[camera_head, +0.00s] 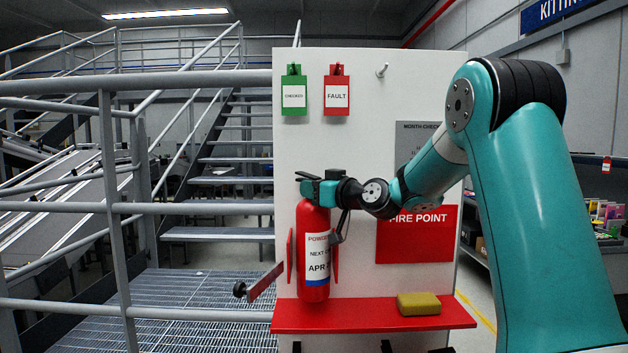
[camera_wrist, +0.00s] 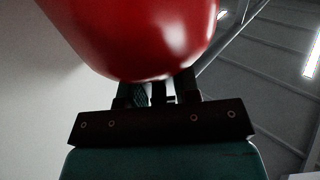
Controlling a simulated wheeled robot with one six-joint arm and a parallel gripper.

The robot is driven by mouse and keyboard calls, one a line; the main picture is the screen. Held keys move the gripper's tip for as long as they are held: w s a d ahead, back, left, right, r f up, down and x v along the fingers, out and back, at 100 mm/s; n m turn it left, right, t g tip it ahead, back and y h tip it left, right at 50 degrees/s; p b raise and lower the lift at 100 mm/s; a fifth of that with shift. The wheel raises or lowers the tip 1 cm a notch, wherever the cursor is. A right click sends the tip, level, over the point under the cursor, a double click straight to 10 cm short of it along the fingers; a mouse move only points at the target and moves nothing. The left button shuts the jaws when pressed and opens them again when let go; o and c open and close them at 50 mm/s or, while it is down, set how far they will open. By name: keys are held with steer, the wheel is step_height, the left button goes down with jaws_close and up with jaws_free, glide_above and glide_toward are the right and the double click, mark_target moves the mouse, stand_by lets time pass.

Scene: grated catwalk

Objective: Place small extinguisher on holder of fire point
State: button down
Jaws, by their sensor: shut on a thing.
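The small red extinguisher (camera_head: 313,262) is upright in front of the white fire point board (camera_head: 360,180), with a white label reading "POWDER", "NEXT" and "APR". Its base is at or just above the red shelf (camera_head: 372,316); I cannot tell whether it touches. Red holder parts (camera_head: 291,258) show at both sides of its body. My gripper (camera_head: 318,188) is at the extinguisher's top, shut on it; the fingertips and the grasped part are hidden. In the wrist view the red extinguisher body (camera_wrist: 140,35) fills the upper middle, right beyond the gripper's dark mount (camera_wrist: 162,122).
A yellow sponge-like block (camera_head: 418,304) lies on the shelf's right. Green (camera_head: 294,92) and red FAULT (camera_head: 337,92) tags hang above, beside an empty hook (camera_head: 382,70). A red bar with a dark knob (camera_head: 262,284) juts out left. Grey railings (camera_head: 120,209) stand left.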

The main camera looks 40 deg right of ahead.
mark_target(312, 237)
step_height(312, 237, down, 2)
steer(key=shift+p, duration=0.35)
steer(key=shift+w+d+f+p, duration=0.1)
steer(key=shift+f+p, duration=0.35)
steer(key=shift+f, duration=0.25)
steer(key=shift+f, duration=0.15)
steer(key=c, duration=0.8)
jaws_free()
steer(key=shift+f, duration=0.2)
steer(key=shift+c, duration=0.2)
steer(key=shift+r, duration=0.1)
